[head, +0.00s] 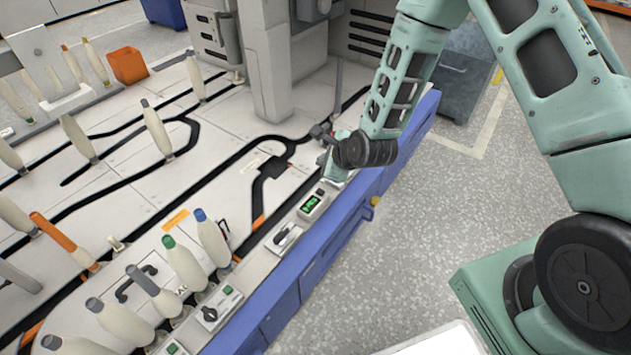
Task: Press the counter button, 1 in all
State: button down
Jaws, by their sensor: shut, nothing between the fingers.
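A small counter (312,205) with a lit green display sits on the front ledge of the white worktop, right of the picture's middle. A small dark button (320,191) shows at its upper right end. My gripper (321,135) is beyond the counter, further up along the ledge, and apart from it. The gripper is shut and holds nothing. Its fingers are small and partly hidden by my wrist, so their exact height above the worktop is hard to tell.
Several bobbins, such as the blue-topped one (212,237), stand on the worktop at left. A switch box (283,238) sits beside the counter. A grey column (264,65) rises behind. An orange box (128,66) stands far left. The floor at right is open.

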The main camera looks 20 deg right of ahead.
jog(key=shift+w+d+f, duration=0.1)
jog(key=shift+w, duration=0.05)
jog(key=b, duration=0.6)
send_over(323, 193)
notch_tip(323, 193, down, 7)
jog(key=shift+f, duration=0.1)
jog(key=shift+f+b, duration=0.5)
jog(key=shift+f, duration=0.3)
jog(key=shift+f, duration=0.15)
dwell(1.2)
jog(key=shift+f, duration=0.25)
